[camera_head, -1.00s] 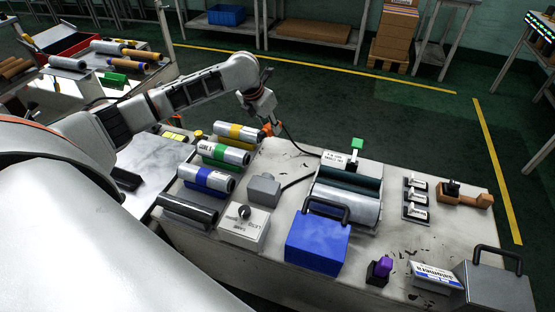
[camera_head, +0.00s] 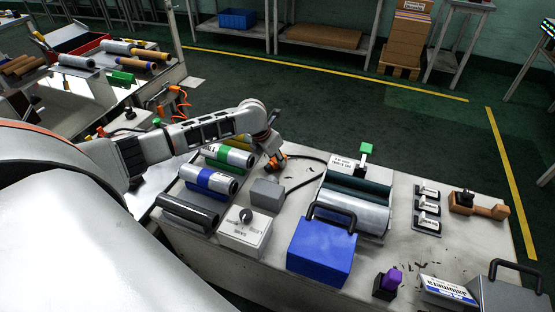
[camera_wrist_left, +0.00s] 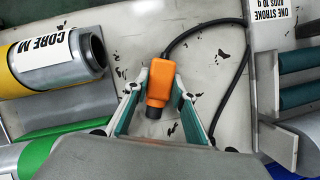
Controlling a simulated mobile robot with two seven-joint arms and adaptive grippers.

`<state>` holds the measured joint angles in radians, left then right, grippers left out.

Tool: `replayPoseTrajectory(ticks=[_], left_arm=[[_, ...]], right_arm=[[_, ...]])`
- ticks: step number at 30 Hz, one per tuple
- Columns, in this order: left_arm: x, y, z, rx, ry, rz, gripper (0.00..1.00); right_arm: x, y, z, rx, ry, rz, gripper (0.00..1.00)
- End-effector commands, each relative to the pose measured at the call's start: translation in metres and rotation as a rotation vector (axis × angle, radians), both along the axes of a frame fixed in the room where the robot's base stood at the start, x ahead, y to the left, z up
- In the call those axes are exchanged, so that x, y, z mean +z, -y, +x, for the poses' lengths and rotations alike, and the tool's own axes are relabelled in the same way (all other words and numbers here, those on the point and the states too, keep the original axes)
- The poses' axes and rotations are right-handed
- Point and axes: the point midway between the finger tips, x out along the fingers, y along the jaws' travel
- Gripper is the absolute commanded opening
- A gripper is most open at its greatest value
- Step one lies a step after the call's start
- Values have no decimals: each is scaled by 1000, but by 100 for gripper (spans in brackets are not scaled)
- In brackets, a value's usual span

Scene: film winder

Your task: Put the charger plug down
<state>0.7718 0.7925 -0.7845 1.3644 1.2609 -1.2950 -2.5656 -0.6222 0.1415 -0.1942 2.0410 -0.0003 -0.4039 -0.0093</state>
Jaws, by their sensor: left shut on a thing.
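The charger plug (camera_wrist_left: 159,82) is orange with a dark end and a black cable (camera_wrist_left: 240,78) running from it. My left gripper (camera_wrist_left: 158,88) is shut on the plug, with one finger on each side of it in the left wrist view. In the head view the plug (camera_head: 276,161) is small and partly covered by my left gripper (camera_head: 272,155), low at the table's back edge behind the grey block. I cannot tell whether the plug touches the table top. My right gripper is not in view.
Rolls with yellow, green (camera_head: 229,156) and blue (camera_head: 208,180) bands lie left of the plug. A grey block (camera_head: 267,194) and a roller machine (camera_head: 352,205) stand near it. Bare scuffed table top (camera_wrist_left: 200,28) surrounds the plug.

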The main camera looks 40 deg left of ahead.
Motion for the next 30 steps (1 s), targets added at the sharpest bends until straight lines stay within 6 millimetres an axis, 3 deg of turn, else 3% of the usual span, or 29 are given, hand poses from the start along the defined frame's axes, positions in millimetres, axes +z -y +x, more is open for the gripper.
replayPoseTrajectory(ticks=[10, 11, 12, 23, 30], left_arm=[[-2, 0, 0, 0, 1, 0, 0], [-2, 0, 0, -1, 1, 1, 30], [-2, 0, 0, -1, 1, 1, 40], [0, 0, 1, -1, 2, 0, 41], [30, -2, -7, -2, 7, 2, 41]], right_arm=[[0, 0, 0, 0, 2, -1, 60], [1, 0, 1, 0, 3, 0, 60], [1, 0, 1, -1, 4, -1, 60], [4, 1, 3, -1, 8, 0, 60], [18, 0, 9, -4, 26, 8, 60]])
